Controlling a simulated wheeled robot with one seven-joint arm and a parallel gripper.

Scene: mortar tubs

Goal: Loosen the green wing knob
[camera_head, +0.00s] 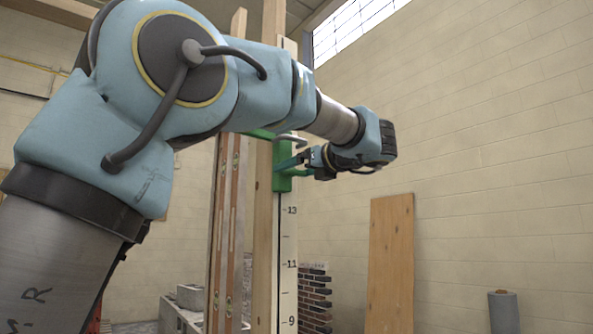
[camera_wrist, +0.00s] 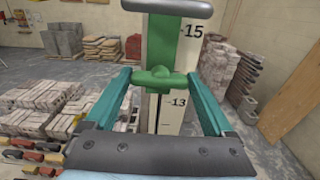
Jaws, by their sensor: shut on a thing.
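The green wing knob (camera_wrist: 160,79) sits low on the front of a green slide block (camera_wrist: 163,42) in the wrist view. The block is on a white numbered board (camera_wrist: 172,110) and covers the board between its marks near 15 and 13. The two teal fingers of my gripper (camera_wrist: 161,80) are closed on the knob's wings, one from each side. In the head view, my gripper (camera_head: 291,165) reaches the green block (camera_head: 281,172) from the right; the knob itself is hard to make out there.
A grey handle (camera_wrist: 180,7) juts out above the knob in the wrist view. Wooden posts (camera_head: 265,215) stand beside the board. A wooden plank (camera_head: 391,262) leans on the right wall. Brick stacks (camera_wrist: 60,108) are left of the board, with open floor around.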

